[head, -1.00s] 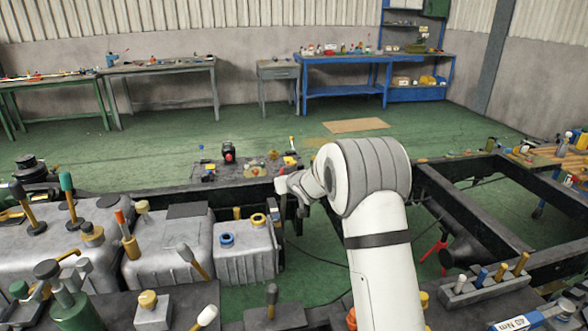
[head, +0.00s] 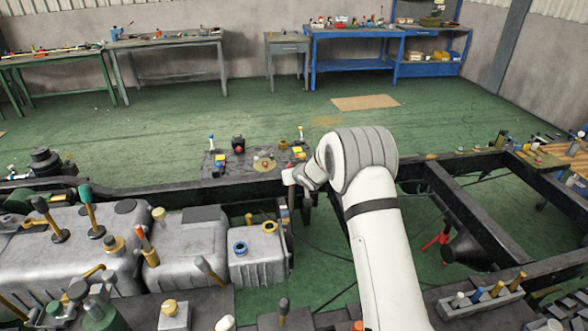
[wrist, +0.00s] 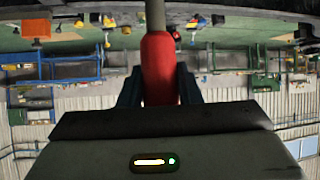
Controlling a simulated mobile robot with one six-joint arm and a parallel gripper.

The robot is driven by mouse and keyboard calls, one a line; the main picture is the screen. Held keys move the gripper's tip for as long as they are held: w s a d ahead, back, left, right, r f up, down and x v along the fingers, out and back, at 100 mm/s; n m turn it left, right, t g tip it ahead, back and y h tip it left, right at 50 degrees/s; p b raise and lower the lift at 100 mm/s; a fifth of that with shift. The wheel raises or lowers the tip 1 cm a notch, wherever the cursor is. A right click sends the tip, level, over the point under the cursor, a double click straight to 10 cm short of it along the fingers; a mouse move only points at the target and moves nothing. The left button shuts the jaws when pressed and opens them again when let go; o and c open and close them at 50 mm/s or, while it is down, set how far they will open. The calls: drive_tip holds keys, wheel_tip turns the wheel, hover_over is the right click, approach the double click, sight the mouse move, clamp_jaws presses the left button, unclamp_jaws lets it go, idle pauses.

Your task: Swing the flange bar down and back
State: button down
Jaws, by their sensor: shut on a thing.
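In the wrist view a bar with a red grip (wrist: 159,68) and a grey rod (wrist: 155,14) stands between the fingers of my gripper (wrist: 158,88). The fingers are shut on the red grip, one on each side. The rod runs on past the fingertips and out at the top of the picture. In the head view my gripper (head: 287,178) is at the near side of the dark chassis rail, left of my white arm. The bar cannot be made out clearly there, and where it joins the chassis is hidden.
Grey metal tanks (head: 190,245) lie just left of my gripper; the nearest has a blue ring and an orange ring. A dark plate with small parts (head: 258,163) lies beyond the rail. A ladder-like dark frame (head: 465,210) is at right. Green floor is open behind.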

drive_tip(key=shift+f, duration=0.1)
idle(0.4)
drive_tip(key=c, duration=1.1)
unclamp_jaws()
drive_tip(key=shift+o, duration=0.2)
drive_tip(key=b+v, duration=0.1)
drive_tip(key=v, duration=0.6)
drive_tip(key=shift+s+d+r, duration=0.15)
drive_tip(key=shift+s+r, duration=0.05)
drive_tip(key=shift+r, duration=0.15)
